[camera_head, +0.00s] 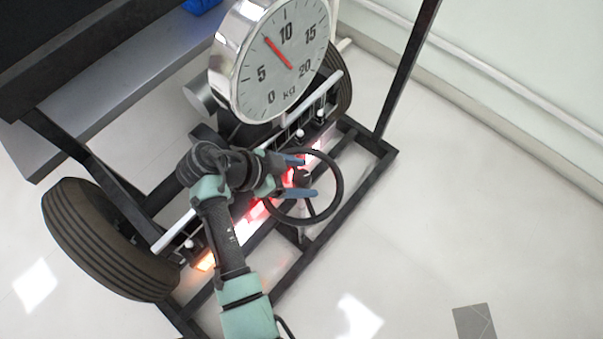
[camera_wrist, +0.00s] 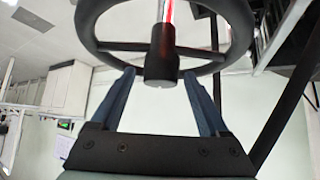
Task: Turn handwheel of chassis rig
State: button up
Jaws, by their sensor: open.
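The handwheel (camera_head: 339,190) is a black ring with a dark hub on the front of the black chassis rig (camera_head: 333,222). In the wrist view the handwheel (camera_wrist: 110,46) fills the top, and its dark hub (camera_wrist: 161,67) points toward me. My gripper (camera_head: 303,177) is at the wheel in the head view, with its two blue fingers apart. In the wrist view my gripper (camera_wrist: 160,78) is open, one finger on each side of the hub, with a gap between them. The fingertips overlap the lower rim; I cannot tell whether they touch it.
A large round dial (camera_head: 284,62) marked in kg rises behind the wheel, its red needle near 8. A tyre (camera_head: 100,240) stands at the left. Glowing lights (camera_head: 250,222) line the bar behind my arm. The floor at the right is mostly clear.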

jog(key=p+v, duration=0.1)
jog(key=v, duration=1.1)
jog(key=shift+s+a+r, duration=0.15)
jog(key=shift+a+r, duration=0.05)
jog(key=shift+a, duration=0.05)
